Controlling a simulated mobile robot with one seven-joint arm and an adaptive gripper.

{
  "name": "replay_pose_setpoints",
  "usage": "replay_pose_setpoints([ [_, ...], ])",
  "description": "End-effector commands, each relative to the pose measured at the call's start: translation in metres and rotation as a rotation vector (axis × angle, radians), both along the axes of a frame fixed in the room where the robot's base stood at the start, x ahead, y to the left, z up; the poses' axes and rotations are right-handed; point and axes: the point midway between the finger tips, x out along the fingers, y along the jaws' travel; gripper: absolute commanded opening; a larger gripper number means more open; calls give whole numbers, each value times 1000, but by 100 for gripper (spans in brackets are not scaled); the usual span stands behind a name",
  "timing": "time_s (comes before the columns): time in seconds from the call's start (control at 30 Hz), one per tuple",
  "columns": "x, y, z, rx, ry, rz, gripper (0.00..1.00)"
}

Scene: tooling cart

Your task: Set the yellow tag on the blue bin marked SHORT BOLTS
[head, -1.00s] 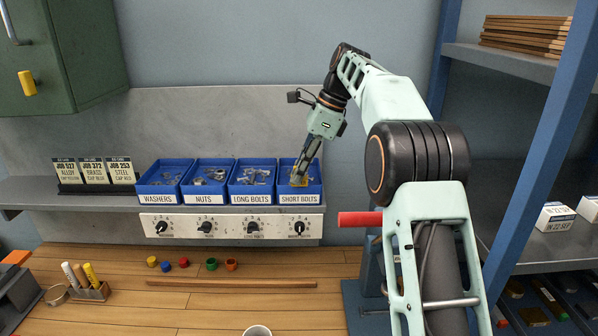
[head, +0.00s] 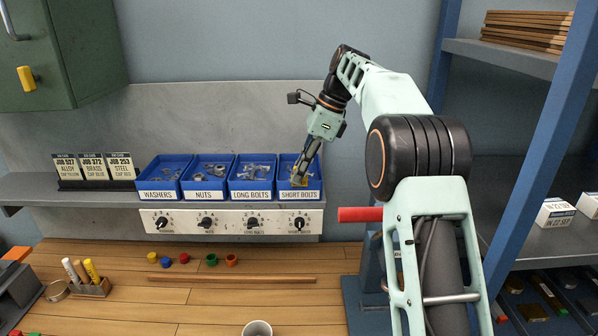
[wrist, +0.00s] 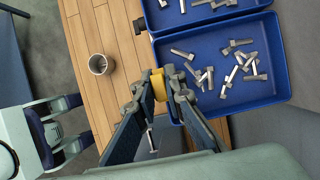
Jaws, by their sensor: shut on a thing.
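The yellow tag (wrist: 158,85) is held between the fingertips of my gripper (wrist: 157,88), which is shut on it. In the head view the tag (head: 299,181) shows as a small yellow patch at the front of the blue bin marked SHORT BOLTS (head: 314,182). My gripper (head: 300,178) reaches down over that bin from the upper right. In the wrist view the tag is by the front edge of the bin (wrist: 268,88), which holds several loose bolts. I cannot tell whether the tag touches the rim. The bin's label does not show in the wrist view.
Bins marked LONG BOLTS (head: 252,195), NUTS (head: 205,196) and WASHERS (head: 158,196) stand in a row to the left. A dial panel (head: 180,224) lies below them. A cup (head: 257,328) stands on the wooden bench (head: 200,297).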

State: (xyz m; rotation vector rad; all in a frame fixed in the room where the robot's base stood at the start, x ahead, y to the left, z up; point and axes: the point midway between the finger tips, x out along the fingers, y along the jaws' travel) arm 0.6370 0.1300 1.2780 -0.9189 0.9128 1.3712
Motion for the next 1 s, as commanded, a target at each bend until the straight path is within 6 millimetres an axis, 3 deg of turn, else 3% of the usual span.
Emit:
replay_pose_setpoints([
  [0.27,0,0,0,0,0,0,0],
  [0.3,0,0,0,0,0,0,12],
  [0.47,0,0,0,0,0,0,30],
  [0.67,0,0,0,0,0,0,31],
  [0.83,0,0,0,0,0,0,48],
  [1.0,0,0,0,0,0,0,48],
])
